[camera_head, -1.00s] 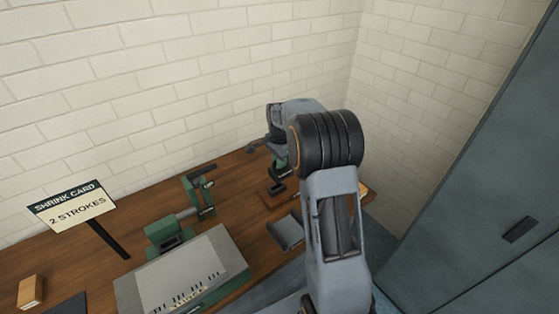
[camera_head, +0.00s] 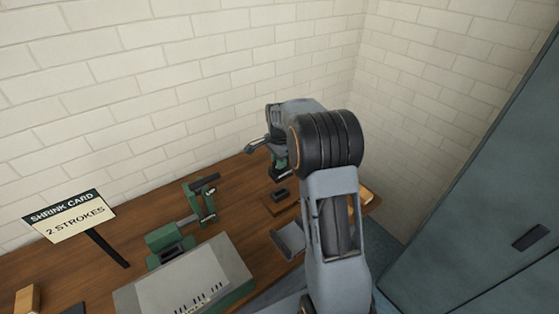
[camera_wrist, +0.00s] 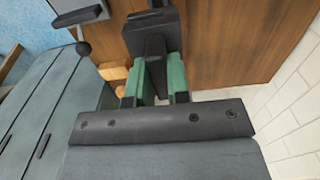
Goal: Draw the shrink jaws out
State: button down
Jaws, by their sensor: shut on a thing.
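My gripper (camera_head: 279,163) is over the far right part of the bench, mostly behind my arm in the head view. In the wrist view its green fingers (camera_wrist: 154,78) are shut on a dark piece, which looks like the shrink jaws (camera_wrist: 152,40). In the head view the dark piece (camera_head: 281,175) hangs just under the fingers. A small dark block (camera_head: 279,195) sits below it on a brown board, with a narrow gap visible between them.
The wooden bench (camera_head: 130,284) runs along a white brick wall. A shrink card sign (camera_head: 70,218) reads 2 STROKES. A pale wooden block (camera_head: 366,194) is right; grey cabinets (camera_head: 480,200) stand beyond.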

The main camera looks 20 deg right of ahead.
aim_at(279, 180)
jog(key=shift+f+b, duration=1.8)
jog(key=shift+f, duration=0.95)
jog(key=shift+f+b, duration=1.1)
jog(key=shift+f, duration=0.7)
jog(key=c, duration=1)
grip_release()
jog(key=shift+s+f, duration=0.1)
jog(key=shift+f, duration=0.05)
notch_tip(279, 180, up, 14)
jog(key=shift+r, duration=0.1)
dwell(0.4)
